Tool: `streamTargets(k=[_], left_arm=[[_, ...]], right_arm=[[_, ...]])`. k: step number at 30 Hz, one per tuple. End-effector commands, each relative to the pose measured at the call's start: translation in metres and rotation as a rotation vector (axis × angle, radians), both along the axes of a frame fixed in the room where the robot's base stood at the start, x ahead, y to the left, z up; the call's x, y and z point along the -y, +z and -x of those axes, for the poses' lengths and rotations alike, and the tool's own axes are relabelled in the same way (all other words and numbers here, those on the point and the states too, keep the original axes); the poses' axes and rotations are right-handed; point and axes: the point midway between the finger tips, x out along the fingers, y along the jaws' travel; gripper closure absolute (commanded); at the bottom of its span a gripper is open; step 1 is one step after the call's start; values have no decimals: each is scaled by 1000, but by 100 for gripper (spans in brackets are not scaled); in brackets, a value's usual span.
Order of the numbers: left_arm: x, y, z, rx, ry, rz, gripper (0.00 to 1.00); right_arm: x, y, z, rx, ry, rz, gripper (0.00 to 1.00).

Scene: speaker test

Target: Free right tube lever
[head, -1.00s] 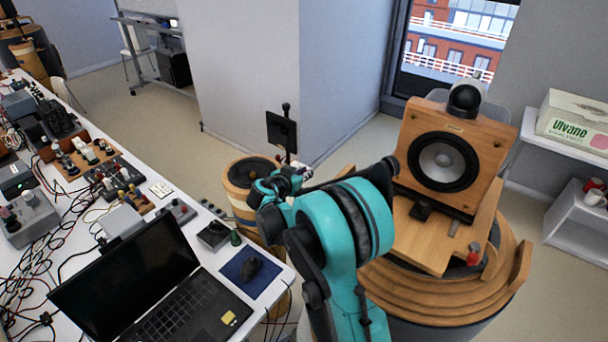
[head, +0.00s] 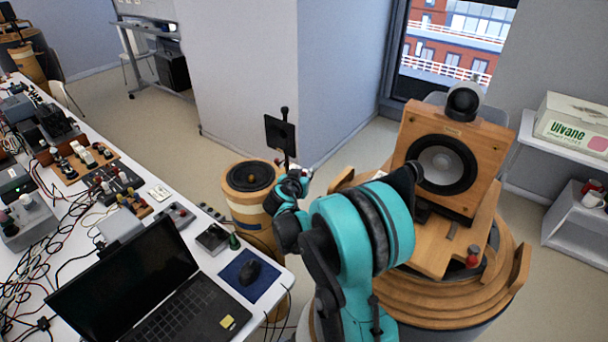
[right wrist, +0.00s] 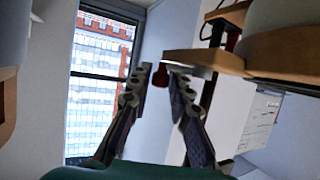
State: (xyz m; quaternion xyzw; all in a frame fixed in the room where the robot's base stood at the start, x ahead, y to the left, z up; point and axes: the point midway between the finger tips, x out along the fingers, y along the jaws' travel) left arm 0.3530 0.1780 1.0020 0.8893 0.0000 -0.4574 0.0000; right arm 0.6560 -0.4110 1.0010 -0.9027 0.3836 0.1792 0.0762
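A small red knob (right wrist: 160,75) shows between the fingertips of my right gripper (right wrist: 159,82) in the right wrist view. The fingers stand apart and no firm contact with the knob shows; its depth is hard to judge. A pale lever-like bar runs from near the knob to a wooden edge (right wrist: 205,60). In the head view my right gripper (head: 303,178) is small and partly covered by my teal arm, left of the speaker (head: 455,130). A red-topped knob (head: 472,257) stands at the wooden board's front right. My left gripper is not in view.
The speaker stands on a wooden board (head: 430,255) over a large round drum. A dark panel on a stand (head: 280,133) rises near my gripper. A smaller wooden drum (head: 247,205) is beside the crowded bench with a laptop (head: 130,285).

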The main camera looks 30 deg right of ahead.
Motion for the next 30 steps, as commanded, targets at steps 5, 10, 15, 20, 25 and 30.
streamTargets(k=[5,10,15,20,25,30], left_arm=[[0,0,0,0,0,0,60],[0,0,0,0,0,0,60],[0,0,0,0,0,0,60],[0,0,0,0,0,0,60],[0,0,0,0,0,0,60],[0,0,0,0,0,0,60]], right_arm=[[0,0,0,0,0,0,64],[-1,0,1,0,-1,0,64],[-12,7,11,-1,0,0,64],[-35,20,33,-1,3,0,64],[-59,33,56,0,2,0,64],[-75,42,71,-1,1,0,64]])
